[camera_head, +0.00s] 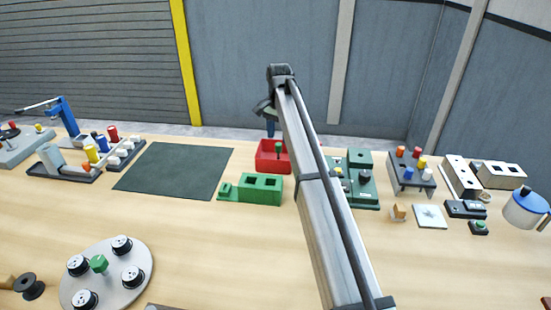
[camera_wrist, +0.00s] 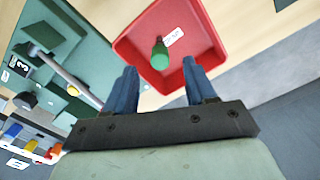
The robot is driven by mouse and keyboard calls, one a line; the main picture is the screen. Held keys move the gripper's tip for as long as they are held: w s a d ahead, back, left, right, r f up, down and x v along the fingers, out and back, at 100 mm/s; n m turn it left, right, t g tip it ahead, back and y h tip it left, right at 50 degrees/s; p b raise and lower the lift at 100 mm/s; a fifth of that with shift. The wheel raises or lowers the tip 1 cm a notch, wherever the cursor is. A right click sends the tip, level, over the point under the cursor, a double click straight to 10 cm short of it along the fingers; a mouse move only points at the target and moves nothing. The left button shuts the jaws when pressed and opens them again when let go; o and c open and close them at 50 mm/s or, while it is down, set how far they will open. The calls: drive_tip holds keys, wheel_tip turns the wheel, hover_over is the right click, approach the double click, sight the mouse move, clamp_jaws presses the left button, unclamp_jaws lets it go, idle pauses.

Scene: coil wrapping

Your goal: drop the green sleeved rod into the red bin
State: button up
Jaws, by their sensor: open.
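The red bin (camera_head: 265,160) stands at the far side of the table, behind a green block with square holes. The green sleeved rod (camera_wrist: 160,55) is inside the red bin (camera_wrist: 204,30) in the wrist view, with its rounded green end toward me and a white label beside it. In the head view a bit of the green rod (camera_head: 279,148) shows inside the bin. My gripper (camera_wrist: 160,78) is open and empty above the bin's near edge, its two blue fingers apart on either side of the rod's end. It also shows in the head view (camera_head: 270,132), partly behind my arm.
A green block (camera_head: 252,189) with square holes stands in front of the bin. A green machine (camera_head: 358,185) stands to the right, partly behind my arm. A dark mat (camera_head: 175,170) lies left. A round grey plate (camera_head: 107,276) with spools is front left.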

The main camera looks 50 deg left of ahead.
wheel_tip(320, 180, up, 10)
idle(0.4)
idle(0.5)
